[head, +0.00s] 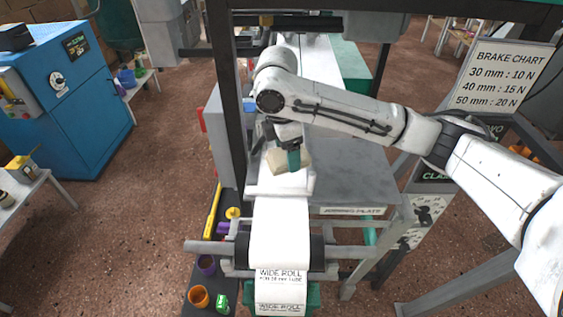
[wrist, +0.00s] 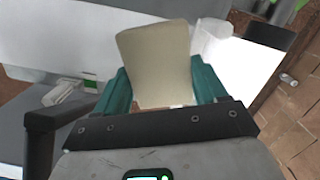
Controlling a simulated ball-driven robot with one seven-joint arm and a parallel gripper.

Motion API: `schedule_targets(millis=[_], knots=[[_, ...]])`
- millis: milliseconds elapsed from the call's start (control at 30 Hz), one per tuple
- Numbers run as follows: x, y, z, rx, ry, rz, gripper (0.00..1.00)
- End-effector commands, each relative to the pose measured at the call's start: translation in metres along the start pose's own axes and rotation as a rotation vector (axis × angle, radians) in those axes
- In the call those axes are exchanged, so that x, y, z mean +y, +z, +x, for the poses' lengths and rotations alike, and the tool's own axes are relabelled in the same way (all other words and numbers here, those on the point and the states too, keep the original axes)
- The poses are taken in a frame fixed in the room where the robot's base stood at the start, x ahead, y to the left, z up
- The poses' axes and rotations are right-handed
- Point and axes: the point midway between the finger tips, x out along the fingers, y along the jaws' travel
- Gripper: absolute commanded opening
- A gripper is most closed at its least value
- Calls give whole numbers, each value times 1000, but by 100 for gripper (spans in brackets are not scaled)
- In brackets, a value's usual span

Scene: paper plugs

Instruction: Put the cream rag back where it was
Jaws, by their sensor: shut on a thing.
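My gripper (head: 294,160) is shut on the cream rag (head: 287,163), above the white paper web near the grey machine frame. In the wrist view the rag (wrist: 155,62) stands up as a cream, roughly rectangular piece between the two green fingers of my gripper (wrist: 163,85). The rag hides part of what lies behind it. I cannot tell whether its lower edge touches the paper.
The white paper web (head: 280,228) runs down to a roll marked "WIDE ROLL". A grey plate (head: 350,180) lies to the right. A dark tray (head: 197,290) with cups and a yellow bar (head: 214,211) is at the left. A brake chart (head: 503,75) stands at the right.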

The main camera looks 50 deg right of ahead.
Motion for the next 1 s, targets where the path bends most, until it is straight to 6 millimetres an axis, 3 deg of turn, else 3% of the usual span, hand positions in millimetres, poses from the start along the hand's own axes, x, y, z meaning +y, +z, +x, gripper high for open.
schedule_targets(millis=[300,533,967,1000], knots=[[19,-10,23,-3,0,1,38],[18,-13,49,-3,0,1,38],[18,-14,57,0,1,1,38],[18,-14,56,-1,2,1,75]])
